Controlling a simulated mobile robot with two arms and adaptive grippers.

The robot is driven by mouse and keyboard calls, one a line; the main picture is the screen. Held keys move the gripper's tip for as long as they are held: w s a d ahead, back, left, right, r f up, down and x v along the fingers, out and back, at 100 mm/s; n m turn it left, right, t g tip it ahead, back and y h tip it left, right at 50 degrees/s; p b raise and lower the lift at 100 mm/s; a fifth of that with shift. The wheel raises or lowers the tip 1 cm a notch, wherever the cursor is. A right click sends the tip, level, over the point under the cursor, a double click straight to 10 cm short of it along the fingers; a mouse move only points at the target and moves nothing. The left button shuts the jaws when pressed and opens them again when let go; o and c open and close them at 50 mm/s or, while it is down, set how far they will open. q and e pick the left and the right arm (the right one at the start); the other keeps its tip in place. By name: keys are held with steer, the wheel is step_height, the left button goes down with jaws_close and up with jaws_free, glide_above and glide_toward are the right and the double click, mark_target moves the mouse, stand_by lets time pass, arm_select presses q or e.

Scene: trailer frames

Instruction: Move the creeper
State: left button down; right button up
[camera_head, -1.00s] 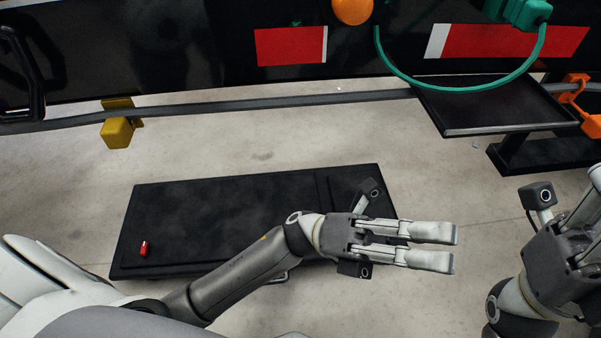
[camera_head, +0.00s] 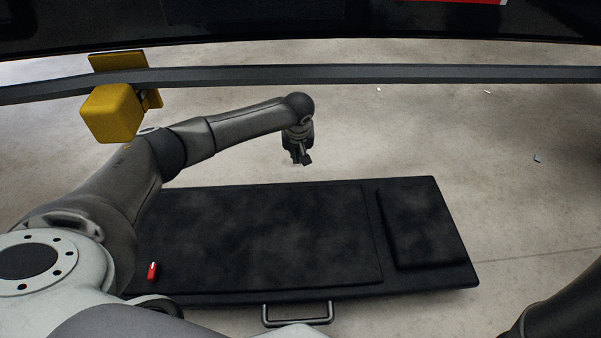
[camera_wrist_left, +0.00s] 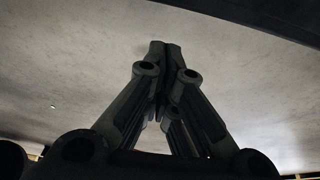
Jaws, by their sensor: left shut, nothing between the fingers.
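The creeper (camera_head: 270,235) is a flat black padded board on the floor, with a raised headrest pad at its right end and a metal handle (camera_head: 297,314) on its near side. My left arm reaches over its left part. My left gripper (camera_head: 302,162) is beyond the creeper's far edge, pointing down and apart from the handle. In the left wrist view its fingers (camera_wrist_left: 165,50) are together with nothing between them, over bare floor. My right gripper is out of view; only a dark part of my right arm shows at the lower right.
A small red object (camera_head: 152,271) lies on the creeper's left end. A dark rail (camera_head: 400,75) of the trailer crosses the top, with a yellow block (camera_head: 112,112) hanging at the left. Bare concrete floor is free beyond and right of the creeper.

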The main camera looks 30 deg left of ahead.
mark_target(297, 182)
arm_select(q)
steer(key=shift+f+b, duration=4.75)
steer(key=shift+b, duration=0.15)
steer(key=shift+s+d+r, duration=0.1)
steer(key=shift+s+d, duration=0.05)
steer(key=shift+s, duration=0.15)
